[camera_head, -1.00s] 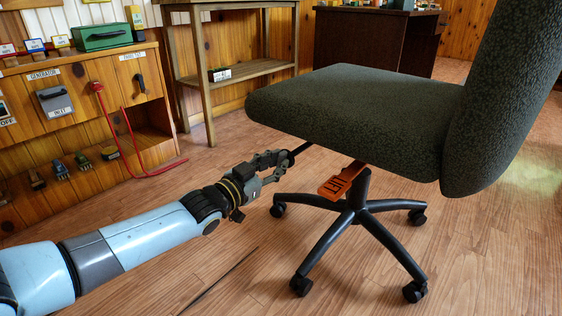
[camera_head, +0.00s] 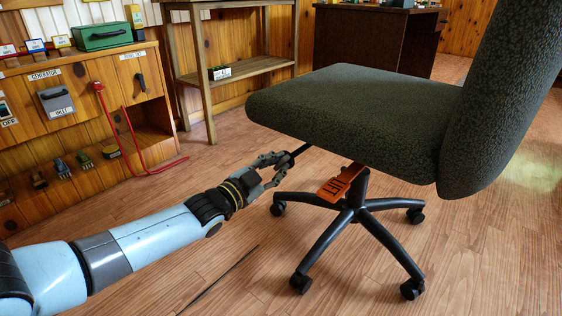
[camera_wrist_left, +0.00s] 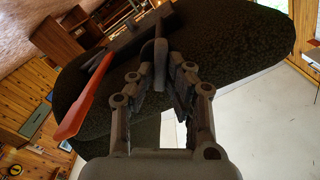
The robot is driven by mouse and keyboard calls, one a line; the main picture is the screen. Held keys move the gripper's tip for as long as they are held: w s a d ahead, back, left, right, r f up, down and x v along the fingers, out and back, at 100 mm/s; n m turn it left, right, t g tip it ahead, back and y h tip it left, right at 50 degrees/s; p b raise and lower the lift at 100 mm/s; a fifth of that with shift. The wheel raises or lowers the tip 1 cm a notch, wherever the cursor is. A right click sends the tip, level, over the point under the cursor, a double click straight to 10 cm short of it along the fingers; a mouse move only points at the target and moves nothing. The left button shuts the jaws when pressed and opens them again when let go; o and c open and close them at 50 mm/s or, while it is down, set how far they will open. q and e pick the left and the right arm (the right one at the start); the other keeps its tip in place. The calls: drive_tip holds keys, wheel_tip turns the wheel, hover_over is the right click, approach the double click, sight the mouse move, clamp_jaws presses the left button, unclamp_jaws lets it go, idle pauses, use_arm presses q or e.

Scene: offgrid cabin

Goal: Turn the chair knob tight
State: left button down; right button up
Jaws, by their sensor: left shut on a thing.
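The dark green office chair (camera_head: 350,110) stands on a black five-star base with casters. A dark knob (camera_head: 291,160) on a thin black rod sticks out low beneath the front of the seat. My left gripper (camera_head: 284,161) is shut on the knob, which its fingers partly hide. In the left wrist view, the knob (camera_wrist_left: 160,62) lies between the fingertips of the left gripper (camera_wrist_left: 160,75), with the seat underside behind it. An orange lever marked LIFT (camera_head: 341,184) hangs to the right of the knob; it also shows in the wrist view (camera_wrist_left: 82,97). My right gripper is not in view.
A wooden cabinet (camera_head: 83,90) with a generator inlet and a red cable (camera_head: 128,135) stands at the left. A wooden shelf table (camera_head: 240,70) and a dark desk (camera_head: 375,42) stand behind the chair. The floor in front is mostly clear.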

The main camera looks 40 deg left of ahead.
use_arm(q)
drive_tip(key=shift+m, duration=1.2)
drive_tip(key=shift+m+p, duration=0.5)
drive_tip(key=shift+m, duration=0.4)
drive_tip(key=shift+d+f+m, duration=0.1)
drive_tip(key=shift+m, duration=0.7)
